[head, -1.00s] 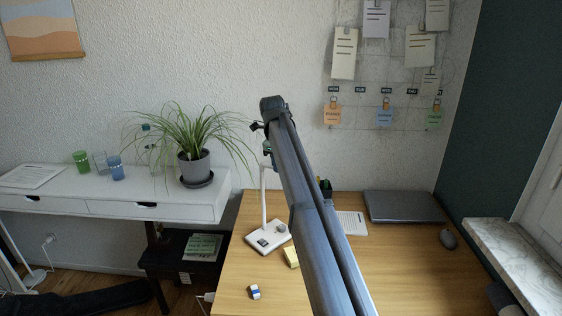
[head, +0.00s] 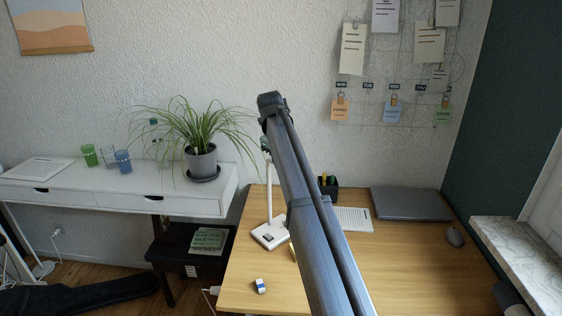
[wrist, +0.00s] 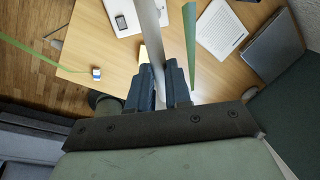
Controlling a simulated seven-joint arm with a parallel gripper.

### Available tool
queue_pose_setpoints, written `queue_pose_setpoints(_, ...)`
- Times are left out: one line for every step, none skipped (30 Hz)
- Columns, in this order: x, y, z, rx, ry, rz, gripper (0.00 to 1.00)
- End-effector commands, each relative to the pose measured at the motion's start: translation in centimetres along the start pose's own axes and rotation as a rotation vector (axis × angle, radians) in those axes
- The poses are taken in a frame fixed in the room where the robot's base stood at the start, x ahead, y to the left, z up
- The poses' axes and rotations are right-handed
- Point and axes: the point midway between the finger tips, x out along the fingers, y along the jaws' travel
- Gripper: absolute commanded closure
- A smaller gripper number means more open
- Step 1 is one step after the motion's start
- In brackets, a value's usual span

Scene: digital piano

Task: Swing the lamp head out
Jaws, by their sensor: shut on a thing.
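The lamp has a white base (head: 268,236) on the left part of the desk and a thin white stem (head: 269,190) rising from it. A small green joint (head: 266,144) shows beside my arm. In the wrist view, the two dark fingers of my gripper (wrist: 162,86) are closed around a pale bar (wrist: 150,45), which looks like part of the lamp. A green strip (wrist: 204,45) stands just right of the fingers. The lamp base (wrist: 122,14) shows above.
A potted plant (head: 200,162) stands on the white side table at left.

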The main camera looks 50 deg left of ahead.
Motion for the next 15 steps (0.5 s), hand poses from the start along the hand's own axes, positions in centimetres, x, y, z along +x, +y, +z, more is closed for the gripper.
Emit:
queue_pose_setpoints(-0.05,0.04,0.09,0.001,-0.002,0.0,1.0)
queue_pose_setpoints(-0.05,0.04,0.09,0.001,-0.002,0.0,1.0)
queue_pose_setpoints(-0.05,0.04,0.1,0.001,-0.002,0.0,1.0)
queue_pose_setpoints(-0.05,0.04,0.1,0.001,-0.002,0.0,1.0)
queue_pose_setpoints(-0.05,0.04,0.1,0.001,-0.002,0.001,1.0)
queue_pose_setpoints(-0.05,0.04,0.11,0.0,-0.002,0.001,0.78)
queue_pose_setpoints(-0.05,0.04,0.1,0.0,-0.002,0.001,0.75)
queue_pose_setpoints(-0.04,0.04,0.1,0.0,-0.002,0.001,0.72)
queue_pose_setpoints(-0.04,0.03,0.09,0.0,-0.002,0.001,0.68)
queue_pose_setpoints(-0.04,0.03,0.09,0.0,-0.002,0.001,0.65)
queue_pose_setpoints(-0.03,0.03,0.08,0.0,-0.002,0.0,0.63)
queue_pose_setpoints(-0.03,0.02,0.07,0.0,-0.002,0.0,0.59)
queue_pose_setpoints(-0.02,0.02,0.07,0.0,-0.002,0.0,0.56)
queue_pose_setpoints(-0.02,0.02,0.06,-0.001,-0.002,0.0,0.56)
queue_pose_setpoints(-0.02,0.02,0.06,-0.001,-0.001,0.0,0.56)
